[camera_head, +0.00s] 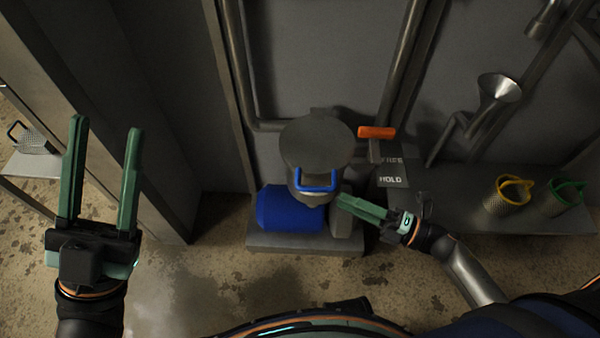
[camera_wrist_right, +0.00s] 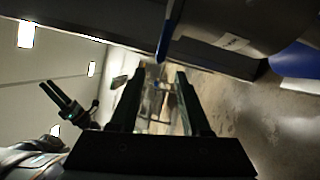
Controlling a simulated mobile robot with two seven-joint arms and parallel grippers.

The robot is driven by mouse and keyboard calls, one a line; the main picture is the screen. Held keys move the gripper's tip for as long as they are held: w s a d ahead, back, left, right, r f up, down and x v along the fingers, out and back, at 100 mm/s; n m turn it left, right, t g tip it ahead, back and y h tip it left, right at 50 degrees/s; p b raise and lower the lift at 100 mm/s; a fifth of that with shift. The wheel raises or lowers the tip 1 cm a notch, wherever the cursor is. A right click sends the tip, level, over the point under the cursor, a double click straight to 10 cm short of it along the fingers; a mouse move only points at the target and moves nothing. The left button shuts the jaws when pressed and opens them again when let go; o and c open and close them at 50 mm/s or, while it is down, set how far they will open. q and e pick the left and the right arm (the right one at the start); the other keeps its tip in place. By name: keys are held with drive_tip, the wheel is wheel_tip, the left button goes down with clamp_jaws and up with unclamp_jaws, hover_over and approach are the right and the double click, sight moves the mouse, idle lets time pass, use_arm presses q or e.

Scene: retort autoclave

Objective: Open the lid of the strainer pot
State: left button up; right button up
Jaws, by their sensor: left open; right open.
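The strainer pot has a round dark grey lid (camera_head: 315,143), which looks closed, with a blue handle (camera_head: 316,187) at its front edge. A narrow blue bar, probably this handle, also shows in the right wrist view (camera_wrist_right: 166,38), just beyond the fingertips. My right gripper (camera_head: 343,202) is open and empty, just right of and slightly below the handle, apparently apart from it. Its two fingers show in the right wrist view (camera_wrist_right: 159,73) with nothing between them. My left gripper (camera_head: 106,122) is open and empty, raised at the far left, well away from the pot.
A blue cylinder (camera_head: 283,209) lies below the pot on a grey base. An orange-handled lever (camera_head: 377,132) stands right of the lid, near a HOLD plate (camera_head: 393,178). A funnel (camera_head: 497,91), yellow-rimmed basket (camera_head: 505,199) and green-rimmed basket (camera_head: 562,201) are farther right.

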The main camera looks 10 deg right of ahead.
drive_tip(key=b+x, duration=0.1)
drive_tip(key=x, duration=1)
drive_tip(key=shift+a, duration=0.15)
drive_tip(key=c, duration=0.7)
drive_tip(key=shift+r, duration=0.1)
clamp_jaws()
drive_tip(key=shift+w+r, duration=0.1)
drive_tip(key=shift+r, duration=0.05)
